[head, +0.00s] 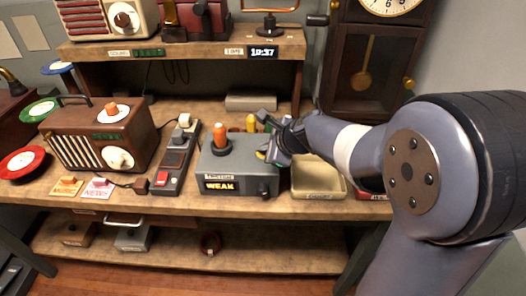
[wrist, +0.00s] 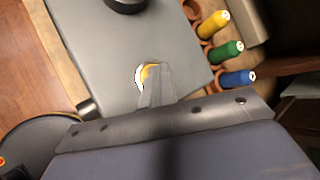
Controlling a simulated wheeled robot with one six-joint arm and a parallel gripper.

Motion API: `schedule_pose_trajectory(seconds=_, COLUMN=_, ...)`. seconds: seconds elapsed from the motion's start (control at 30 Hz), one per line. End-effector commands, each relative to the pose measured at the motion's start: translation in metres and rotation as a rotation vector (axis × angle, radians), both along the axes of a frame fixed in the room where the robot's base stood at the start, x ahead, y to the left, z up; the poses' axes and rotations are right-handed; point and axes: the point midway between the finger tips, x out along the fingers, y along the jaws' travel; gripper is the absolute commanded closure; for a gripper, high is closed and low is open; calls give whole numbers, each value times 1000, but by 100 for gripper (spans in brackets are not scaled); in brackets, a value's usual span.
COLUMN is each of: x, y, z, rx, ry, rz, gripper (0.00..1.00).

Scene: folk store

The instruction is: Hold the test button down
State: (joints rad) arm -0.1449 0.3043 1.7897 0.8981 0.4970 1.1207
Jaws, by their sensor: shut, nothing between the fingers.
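The grey tester box (head: 235,165) stands on the bench, with its front display (head: 220,185) reading "WEAK". An orange battery (head: 220,135) stands upright in the socket on its top. My gripper (head: 272,152) is shut and empty, pointing down over the right side of the tester's top. In the wrist view, my closed fingertips (wrist: 155,85) lie over the yellow test button (wrist: 149,72), which has a pale rim and is partly hidden by them. I cannot tell whether the fingers touch the button or press it down.
Yellow (wrist: 213,24), green (wrist: 226,51) and blue (wrist: 237,78) batteries stand beside the tester. A shallow cream tray (head: 318,190) lies to its right. A power strip (head: 177,160) and a brown radio (head: 100,140) stand to its left. A shelf (head: 190,47) overhangs behind.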

Motion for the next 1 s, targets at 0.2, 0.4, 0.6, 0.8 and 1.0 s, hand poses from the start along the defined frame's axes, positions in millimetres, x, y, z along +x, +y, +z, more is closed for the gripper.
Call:
schedule_pose_trajectory(seconds=0.2, x=0, y=0, z=2, rx=-1, ry=2, rz=1, gripper=100)
schedule_pose_trajectory(seconds=0.4, x=0, y=0, z=15, rx=-1, ry=2, rz=1, gripper=100)
schedule_pose_trajectory(seconds=0.6, x=0, y=0, z=18, rx=0, ry=1, rz=1, gripper=100)
schedule_pose_trajectory(seconds=0.8, x=0, y=0, z=18, rx=0, ry=0, rz=0, gripper=100)
schedule_pose_trajectory(seconds=1.0, x=0, y=0, z=28, rx=0, ry=0, rz=0, gripper=100)
